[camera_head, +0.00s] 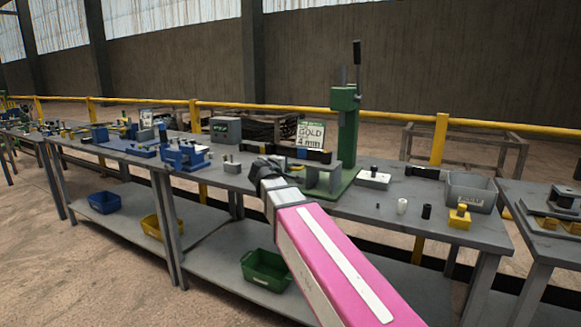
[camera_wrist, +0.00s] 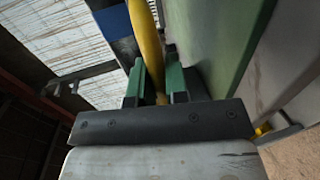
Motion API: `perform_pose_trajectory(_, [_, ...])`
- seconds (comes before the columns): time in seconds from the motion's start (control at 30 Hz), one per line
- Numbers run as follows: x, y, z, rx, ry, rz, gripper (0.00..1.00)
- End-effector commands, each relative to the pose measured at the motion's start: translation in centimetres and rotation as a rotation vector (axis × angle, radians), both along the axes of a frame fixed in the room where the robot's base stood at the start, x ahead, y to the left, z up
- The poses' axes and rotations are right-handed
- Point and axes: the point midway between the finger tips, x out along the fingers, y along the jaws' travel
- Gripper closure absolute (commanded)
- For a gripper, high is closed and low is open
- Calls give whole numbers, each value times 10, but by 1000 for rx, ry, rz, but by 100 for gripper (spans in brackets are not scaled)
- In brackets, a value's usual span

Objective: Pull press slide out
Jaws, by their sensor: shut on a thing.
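The green press (camera_head: 347,130) stands on the bench with its dark lever raised. Its grey slide (camera_head: 322,178) sits low at the front of the press over the green base (camera_head: 340,188). My gripper (camera_head: 262,168) is at the left side of the slide, at bench height, reached by my pink arm. In the wrist view my gripper (camera_wrist: 156,82) has its green-tipped fingers on either side of a narrow gap. The fingers are shut on part of the slide, but the grip itself is mostly hidden. A large green surface fills the right of that view.
Blue fixtures (camera_head: 185,157) and a grey box (camera_head: 225,129) are left. A GOLD 4 mm sign (camera_head: 311,132) stands behind.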

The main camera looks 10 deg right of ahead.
Motion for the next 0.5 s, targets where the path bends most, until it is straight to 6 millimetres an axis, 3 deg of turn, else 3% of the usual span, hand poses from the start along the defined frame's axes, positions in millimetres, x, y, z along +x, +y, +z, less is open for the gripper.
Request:
perform_pose_trajectory(0.43, [-6, 4, -1, 3, 2, 1, 100])
perform_pose_trajectory(0.5, [-7, 4, -1, 3, 3, 1, 69])
